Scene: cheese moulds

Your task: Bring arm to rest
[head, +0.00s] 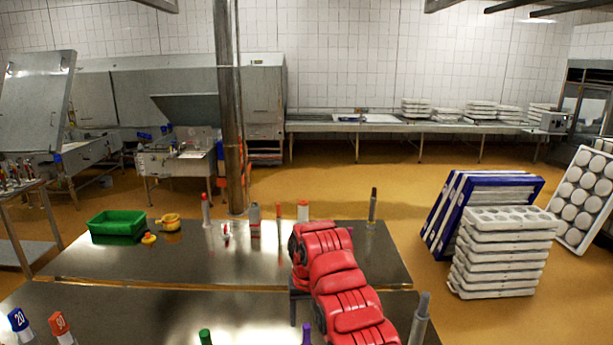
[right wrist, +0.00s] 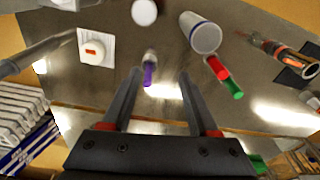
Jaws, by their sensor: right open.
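My right arm, in red covers, reaches over the front steel table in the head view. Its dark right gripper (head: 300,308) shows in part beside the forearm. In the right wrist view my right gripper (right wrist: 160,76) has its two fingers wide apart with nothing held between them. A purple-ended marker (right wrist: 149,72) lies past the fingertips, and its purple part also shows in the head view (head: 307,334). My left gripper is not in view.
The steel tables hold a green bin (head: 117,223), a yellow cup (head: 169,221) and several bottles and markers. The wrist view shows a white cylinder (right wrist: 201,34) and a red-green marker (right wrist: 222,75). Stacked white moulds (head: 503,252) stand on the floor at right.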

